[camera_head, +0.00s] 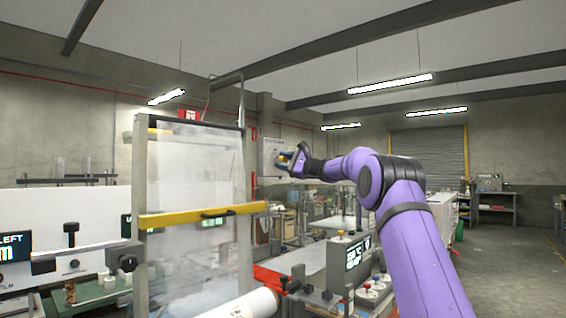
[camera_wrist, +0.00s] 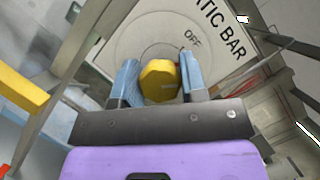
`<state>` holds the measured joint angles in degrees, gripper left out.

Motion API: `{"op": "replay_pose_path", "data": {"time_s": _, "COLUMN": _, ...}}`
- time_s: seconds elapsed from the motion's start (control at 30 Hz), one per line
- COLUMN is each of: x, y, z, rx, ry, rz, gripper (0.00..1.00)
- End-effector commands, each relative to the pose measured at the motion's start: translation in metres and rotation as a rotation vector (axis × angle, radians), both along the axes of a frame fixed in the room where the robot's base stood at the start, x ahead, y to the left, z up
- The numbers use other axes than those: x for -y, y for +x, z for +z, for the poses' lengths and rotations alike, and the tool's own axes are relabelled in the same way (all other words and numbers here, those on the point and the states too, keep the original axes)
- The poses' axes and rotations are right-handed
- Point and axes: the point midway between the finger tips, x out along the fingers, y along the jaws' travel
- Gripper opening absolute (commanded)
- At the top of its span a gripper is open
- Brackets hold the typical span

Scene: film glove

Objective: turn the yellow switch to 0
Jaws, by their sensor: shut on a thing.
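The yellow switch (camera_wrist: 158,80) sits on a round dial on a pale panel (camera_wrist: 120,32) in the wrist view. The letters "OFF" and part of "TIC BAR" are printed on the panel. My gripper (camera_wrist: 160,82) is shut on the switch, with one blue finger on each side of it. In the head view my gripper (camera_head: 286,160) reaches the panel (camera_head: 268,152), and a little yellow shows between the fingers. No "0" mark is readable in either view, and I cannot tell where the switch points.
A clear guard screen (camera_head: 190,180) in a metal frame stands left of my gripper, with a yellow bar (camera_head: 190,214) across it. A white roll (camera_head: 250,304) and a machine with a small display (camera_head: 354,257) are below. Open floor (camera_head: 500,260) lies at the right.

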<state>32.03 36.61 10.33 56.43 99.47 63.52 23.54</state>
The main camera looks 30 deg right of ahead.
Motion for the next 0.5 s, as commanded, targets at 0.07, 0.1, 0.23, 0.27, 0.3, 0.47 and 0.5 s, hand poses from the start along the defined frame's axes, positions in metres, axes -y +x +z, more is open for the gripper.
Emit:
{"op": "replay_pose_path", "data": {"time_s": 0.07, "x": 0.0009, "y": 0.0000, "z": -0.0003, "rx": 0.025, "ry": -0.069, "rz": 0.000, "gripper": 0.16}}
{"op": "replay_pose_path", "data": {"time_s": 0.1, "x": 0.0012, "y": 0.0000, "z": -0.0004, "rx": 0.038, "ry": -0.104, "rz": 0.000, "gripper": 0.16}}
{"op": "replay_pose_path", "data": {"time_s": 0.23, "x": 0.0008, "y": 0.0003, "z": -0.0008, "rx": 0.078, "ry": -0.218, "rz": -0.001, "gripper": 0.16}}
{"op": "replay_pose_path", "data": {"time_s": 0.27, "x": 0.0007, "y": 0.0003, "z": -0.0006, "rx": 0.088, "ry": -0.242, "rz": 0.000, "gripper": 0.16}}
{"op": "replay_pose_path", "data": {"time_s": 0.3, "x": 0.0005, "y": 0.0003, "z": -0.0010, "rx": 0.099, "ry": -0.276, "rz": 0.000, "gripper": 0.16}}
{"op": "replay_pose_path", "data": {"time_s": 0.47, "x": 0.0001, "y": 0.0000, "z": -0.0008, "rx": 0.141, "ry": -0.391, "rz": 0.000, "gripper": 0.16}}
{"op": "replay_pose_path", "data": {"time_s": 0.5, "x": 0.0000, "y": 0.0001, "z": -0.0009, "rx": 0.151, "ry": -0.418, "rz": 0.000, "gripper": 0.16}}
